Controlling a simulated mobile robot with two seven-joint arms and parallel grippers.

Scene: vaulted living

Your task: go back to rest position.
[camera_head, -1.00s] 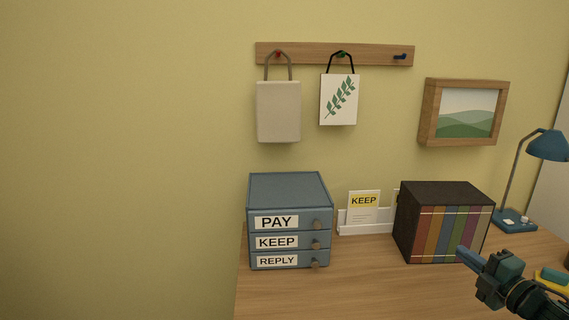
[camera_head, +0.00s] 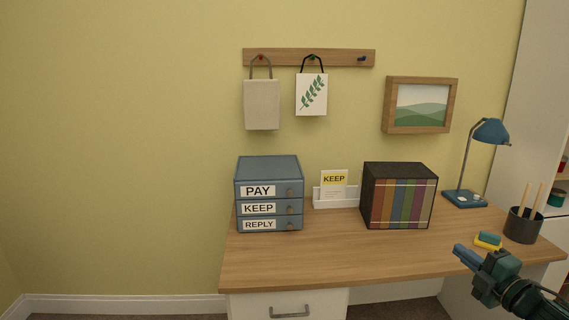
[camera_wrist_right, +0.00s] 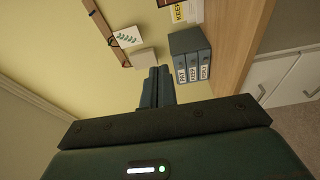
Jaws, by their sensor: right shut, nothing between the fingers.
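My right gripper (camera_head: 464,252) is at the lower right of the head view, in front of the desk's right part. Its blue fingers are closed together with nothing between them, and they also show in the right wrist view (camera_wrist_right: 156,88). The wrist view is turned on its side, with the wall bags and the drawer unit beyond the fingers. My left gripper is not in view.
The wooden desk (camera_head: 330,257) holds a blue drawer unit (camera_head: 269,168), a card holder (camera_head: 335,199), a book box (camera_head: 398,198), a lamp (camera_head: 490,132), a sponge (camera_head: 489,240) and a pencil cup (camera_head: 522,226). Two bags (camera_head: 262,105) (camera_head: 311,97) hang above. The desk's front middle is clear.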

